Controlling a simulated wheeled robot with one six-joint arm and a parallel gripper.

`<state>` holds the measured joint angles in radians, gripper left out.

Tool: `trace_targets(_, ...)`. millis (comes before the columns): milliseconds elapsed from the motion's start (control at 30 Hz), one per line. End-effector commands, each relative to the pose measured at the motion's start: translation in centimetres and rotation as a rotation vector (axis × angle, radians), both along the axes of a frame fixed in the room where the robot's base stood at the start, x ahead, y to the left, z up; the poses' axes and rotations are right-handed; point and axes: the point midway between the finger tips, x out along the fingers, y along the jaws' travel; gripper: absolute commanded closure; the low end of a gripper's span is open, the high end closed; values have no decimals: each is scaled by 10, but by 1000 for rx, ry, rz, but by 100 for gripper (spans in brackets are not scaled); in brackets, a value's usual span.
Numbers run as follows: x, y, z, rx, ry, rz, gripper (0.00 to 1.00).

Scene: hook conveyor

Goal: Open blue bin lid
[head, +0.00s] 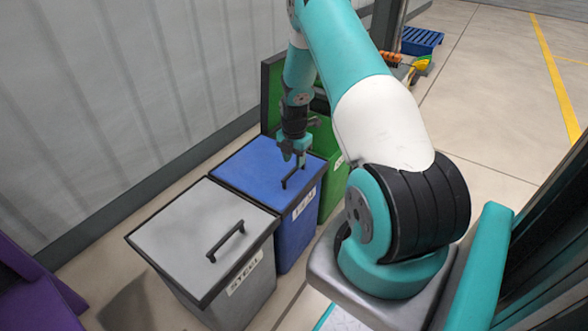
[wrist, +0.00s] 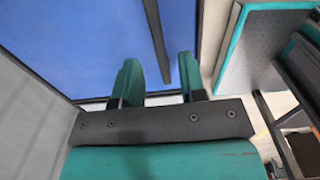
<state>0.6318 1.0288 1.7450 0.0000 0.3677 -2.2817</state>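The blue bin (head: 297,228) stands in a row of bins with its flat blue lid (head: 245,165) shut. A dark bar handle (head: 291,178) is on the lid near its front edge. My gripper (head: 293,158) is just above the lid at the handle, pointing down. In the wrist view my gripper (wrist: 159,75) has its two teal fingers apart. The dark handle (wrist: 157,40) runs towards the gap between them, over the blue lid (wrist: 90,35). I cannot tell whether a finger touches the handle.
A grey bin (head: 185,232) marked STEEL, lid shut, stands in front of the blue one. A green bin (head: 335,190) with its lid raised stands behind. A wall runs along the left. A purple object (head: 35,300) is at lower left.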

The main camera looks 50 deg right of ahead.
Motion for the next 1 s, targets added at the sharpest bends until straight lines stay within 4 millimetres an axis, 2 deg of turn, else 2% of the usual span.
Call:
trace_targets(33,0,0,-11,2,2,0,62)
trace_targets(200,0,0,-28,0,0,0,62)
trace_targets(567,0,0,-32,0,0,-1,62)
trace_targets(600,0,0,-32,0,0,-1,66)
trace_targets(733,0,0,-32,0,0,-1,96)
trace_targets(767,0,0,-32,0,0,-1,100)
trace_targets(1000,0,0,-31,0,3,-1,100)
